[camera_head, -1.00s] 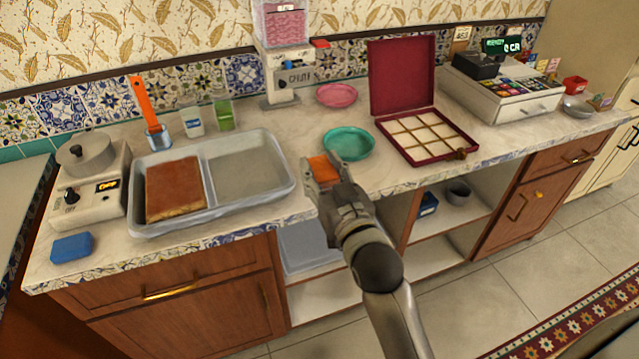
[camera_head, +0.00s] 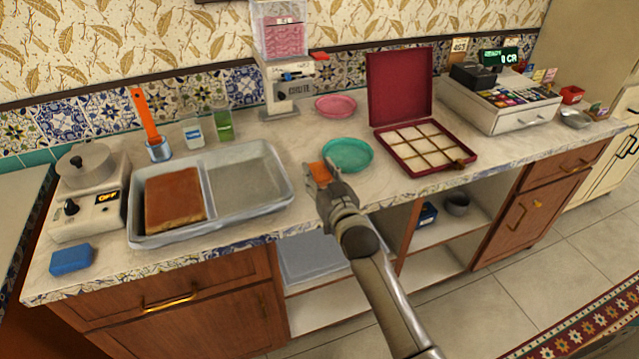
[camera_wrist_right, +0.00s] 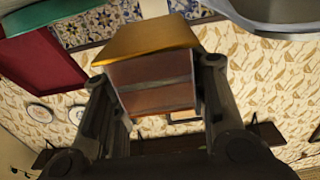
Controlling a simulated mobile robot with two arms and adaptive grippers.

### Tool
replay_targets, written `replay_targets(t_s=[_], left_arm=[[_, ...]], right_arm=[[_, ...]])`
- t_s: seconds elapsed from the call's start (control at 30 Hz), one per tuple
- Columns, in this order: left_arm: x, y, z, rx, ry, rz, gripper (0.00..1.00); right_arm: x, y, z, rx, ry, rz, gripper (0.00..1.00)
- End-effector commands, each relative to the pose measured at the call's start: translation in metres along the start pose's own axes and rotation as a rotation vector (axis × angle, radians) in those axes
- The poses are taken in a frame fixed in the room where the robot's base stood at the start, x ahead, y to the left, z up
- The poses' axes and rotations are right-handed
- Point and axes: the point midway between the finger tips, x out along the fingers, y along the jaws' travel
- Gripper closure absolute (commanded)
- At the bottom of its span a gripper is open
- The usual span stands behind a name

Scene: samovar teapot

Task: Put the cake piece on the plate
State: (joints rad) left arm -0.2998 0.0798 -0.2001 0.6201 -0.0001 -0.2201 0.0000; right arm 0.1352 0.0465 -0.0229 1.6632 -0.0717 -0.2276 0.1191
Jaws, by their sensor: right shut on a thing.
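The cake piece (camera_head: 319,171) is a small orange-brown block. My right gripper (camera_head: 321,178) is shut on it and holds it at the near left side of the teal plate (camera_head: 350,155). In the right wrist view the cake piece (camera_wrist_right: 155,75) sits between the two fingers of the right gripper (camera_wrist_right: 160,100), and a teal rim (camera_wrist_right: 40,16), seemingly the plate's, shows at the upper left. The plate looks empty. I cannot tell the exact height of the piece above the counter. My left gripper is not in view.
A grey two-part tray (camera_head: 250,186) with a large brown cake slab (camera_head: 174,200) lies to the left. A pink plate (camera_head: 335,106) stands behind the teal one. An open red box (camera_head: 425,148) lies to the right. Open shelves are below the counter edge.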

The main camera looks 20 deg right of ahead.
Motion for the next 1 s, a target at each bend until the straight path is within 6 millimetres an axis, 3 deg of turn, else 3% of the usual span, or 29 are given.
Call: replay_targets(t_s=[0.23,0.37,0.8,0.83,1.0], left_arm=[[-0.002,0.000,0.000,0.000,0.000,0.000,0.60],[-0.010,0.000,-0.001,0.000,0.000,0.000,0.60],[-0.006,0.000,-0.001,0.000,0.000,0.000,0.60],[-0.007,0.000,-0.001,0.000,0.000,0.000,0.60],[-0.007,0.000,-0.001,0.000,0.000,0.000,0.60]], right_arm=[[0.010,0.004,0.029,0.002,-0.004,0.001,0.84],[0.010,0.004,0.035,0.001,0.000,0.001,0.84],[0.010,0.004,0.044,0.000,0.000,0.000,0.84],[0.010,0.004,0.043,0.000,0.000,0.000,0.56],[0.010,0.004,0.043,0.000,-0.001,0.000,0.38]])
